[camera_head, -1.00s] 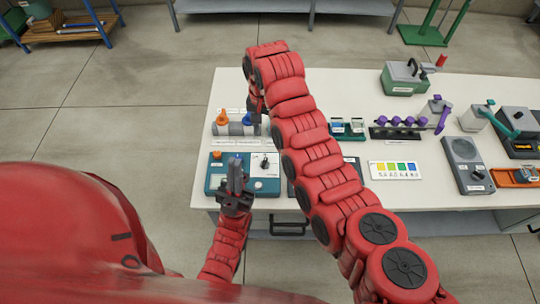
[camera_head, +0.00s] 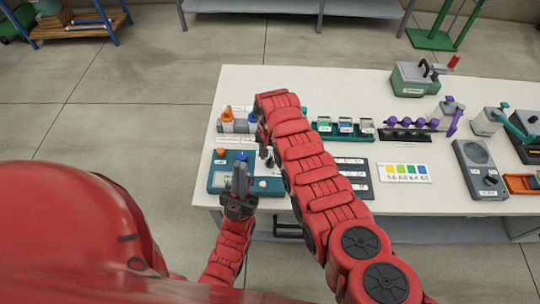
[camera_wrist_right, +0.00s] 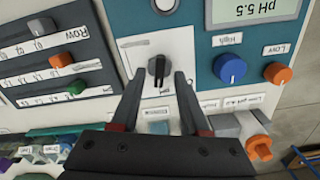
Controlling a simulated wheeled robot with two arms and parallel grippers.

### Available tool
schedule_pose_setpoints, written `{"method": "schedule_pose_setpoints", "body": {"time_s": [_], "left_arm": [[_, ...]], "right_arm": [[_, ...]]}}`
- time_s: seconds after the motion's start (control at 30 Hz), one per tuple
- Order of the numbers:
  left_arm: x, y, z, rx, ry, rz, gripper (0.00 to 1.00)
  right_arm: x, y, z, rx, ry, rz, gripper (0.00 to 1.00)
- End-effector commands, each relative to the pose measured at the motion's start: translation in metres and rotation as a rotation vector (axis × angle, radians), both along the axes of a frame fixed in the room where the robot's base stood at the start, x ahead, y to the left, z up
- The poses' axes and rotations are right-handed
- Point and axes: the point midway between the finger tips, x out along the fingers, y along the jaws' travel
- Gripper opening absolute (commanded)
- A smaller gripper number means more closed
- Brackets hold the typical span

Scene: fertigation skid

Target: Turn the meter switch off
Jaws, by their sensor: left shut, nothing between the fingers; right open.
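The teal meter (camera_head: 216,181) sits at the table's front left; my left gripper partly covers it. In the right wrist view the meter (camera_wrist_right: 205,75) appears upside down, with a display reading pH 5.5. Its black switch (camera_wrist_right: 158,68) stands on a white panel. My right gripper (camera_wrist_right: 158,78) is open, its fingertips on either side of the switch; I cannot tell if they touch it. In the head view my right arm mostly hides that gripper. My left gripper (camera_head: 240,168) is shut and empty, in front of the meter.
Beside the switch are a blue High knob (camera_wrist_right: 230,68) and an orange Low knob (camera_wrist_right: 278,74). A teal rack of jars (camera_head: 345,128) stands further right.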

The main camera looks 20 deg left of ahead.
Motion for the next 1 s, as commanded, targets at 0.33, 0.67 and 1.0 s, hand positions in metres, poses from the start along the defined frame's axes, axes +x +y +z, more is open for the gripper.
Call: {"method": "schedule_pose_setpoints", "body": {"time_s": [0.33, 0.67, 1.0], "left_arm": [[0.0000, 0.0001, 0.0010, 0.000, 0.000, 0.000, 0.00], [0.0000, 0.0000, 0.0009, 0.000, 0.000, 0.000, 0.00], [0.0000, 0.0000, 0.0009, 0.000, 0.000, 0.000, 0.00]], "right_arm": [[-0.0010, -0.0004, -0.0081, 0.001, 0.000, 0.000, 0.45], [-0.0011, -0.0005, -0.0080, 0.000, 0.001, 0.000, 0.14], [-0.0012, -0.0006, -0.0080, 0.000, 0.002, 0.000, 0.00]]}}
